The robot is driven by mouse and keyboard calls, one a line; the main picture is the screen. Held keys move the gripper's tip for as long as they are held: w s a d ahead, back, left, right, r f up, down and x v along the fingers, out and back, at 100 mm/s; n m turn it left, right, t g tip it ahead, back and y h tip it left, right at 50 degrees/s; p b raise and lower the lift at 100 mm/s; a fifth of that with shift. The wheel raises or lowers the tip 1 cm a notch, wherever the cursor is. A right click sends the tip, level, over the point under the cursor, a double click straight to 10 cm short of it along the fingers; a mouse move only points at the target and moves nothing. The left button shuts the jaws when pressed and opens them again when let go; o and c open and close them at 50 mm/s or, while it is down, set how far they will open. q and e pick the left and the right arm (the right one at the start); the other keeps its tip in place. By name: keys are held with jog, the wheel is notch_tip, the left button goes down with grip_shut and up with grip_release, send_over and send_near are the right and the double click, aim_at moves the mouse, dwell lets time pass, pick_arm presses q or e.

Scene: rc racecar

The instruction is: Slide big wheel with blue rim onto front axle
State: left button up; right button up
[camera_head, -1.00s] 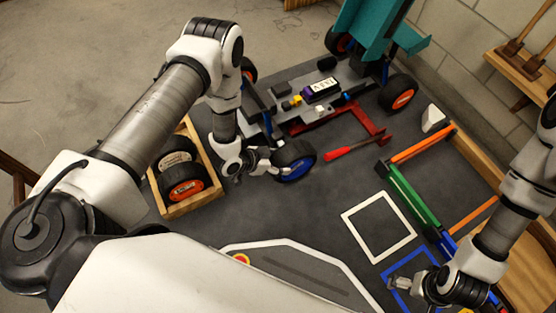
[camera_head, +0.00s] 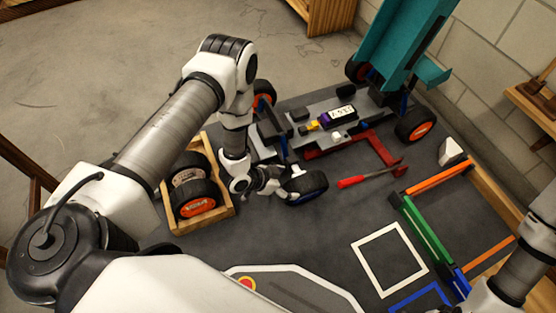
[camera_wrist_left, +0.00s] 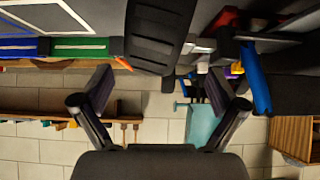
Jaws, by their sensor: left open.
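The big wheel with the blue rim (camera_head: 307,188) is by the near front corner of the car (camera_head: 312,128); only a sliver of blue shows. My left gripper (camera_head: 279,181) is beside it on the left. In the left wrist view the black tyre (camera_wrist_left: 160,35) stands beyond my open left gripper (camera_wrist_left: 160,88), with its lower edge near the level of the fingertips. A silver rod (camera_wrist_left: 202,45), probably the front axle, shows beside the tyre. I cannot tell whether the wheel is around it. My right gripper is outside the head view.
A wooden box (camera_head: 211,222) with spare wheels stands left of my left gripper. A white square outline (camera_head: 390,260) marks open mat, and a wooden-edged tray with coloured bars (camera_head: 424,226) stands on the right.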

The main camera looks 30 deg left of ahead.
pick_arm(q)
jog(key=v, duration=1)
jog(key=shift+s+r, duration=0.25)
jog(key=shift+r, duration=0.05)
jog(key=shift+a, duration=0.15)
